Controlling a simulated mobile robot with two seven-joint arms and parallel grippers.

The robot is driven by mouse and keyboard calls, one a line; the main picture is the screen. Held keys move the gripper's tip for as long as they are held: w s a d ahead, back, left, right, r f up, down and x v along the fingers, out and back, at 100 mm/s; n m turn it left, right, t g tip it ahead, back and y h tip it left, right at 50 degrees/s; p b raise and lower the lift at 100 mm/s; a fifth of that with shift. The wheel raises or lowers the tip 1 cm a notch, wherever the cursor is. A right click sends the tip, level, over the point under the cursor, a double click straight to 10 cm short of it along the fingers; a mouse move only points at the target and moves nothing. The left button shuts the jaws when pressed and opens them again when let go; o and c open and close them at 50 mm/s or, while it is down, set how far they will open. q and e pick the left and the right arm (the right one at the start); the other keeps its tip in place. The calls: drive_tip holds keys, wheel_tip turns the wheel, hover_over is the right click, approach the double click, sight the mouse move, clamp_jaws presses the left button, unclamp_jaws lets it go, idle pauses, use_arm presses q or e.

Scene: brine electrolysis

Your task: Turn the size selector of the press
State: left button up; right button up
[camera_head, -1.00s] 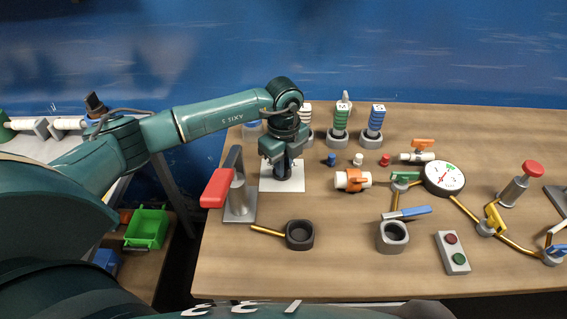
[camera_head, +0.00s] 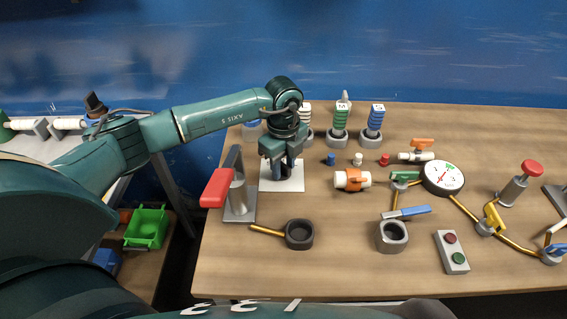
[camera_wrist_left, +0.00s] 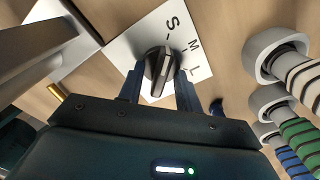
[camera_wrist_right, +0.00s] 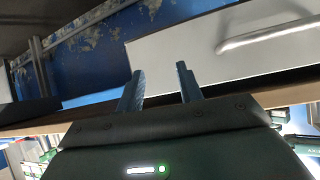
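The size selector is a dark knob (camera_wrist_left: 160,70) on a white plate (camera_wrist_left: 128,46) marked S, M and L; the plate also shows in the head view (camera_head: 284,186). The knob's bar runs nearly up and down in the left wrist view, its upper end towards the S side. My left gripper (camera_wrist_left: 159,80) points down over the plate, its fingers open on either side of the knob; I cannot tell whether they touch it. In the head view my left gripper (camera_head: 282,165) hides the knob. The press (camera_head: 238,190), with a red handle, stands beside the plate. My right gripper (camera_wrist_right: 160,82) is open and empty.
Striped cylinders (camera_head: 340,122) stand behind the plate to the right. An orange valve (camera_head: 352,180), small caps and a round gauge (camera_head: 443,177) lie further right. A dark ring with a brass handle (camera_head: 299,234) is in front. The front-left table surface is clear.

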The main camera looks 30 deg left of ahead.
sight(283, 164)
use_arm(q)
wheel_tip(283, 164, up, 13)
drive_tip(key=b, duration=0.1)
idle(0.5)
idle(0.4)
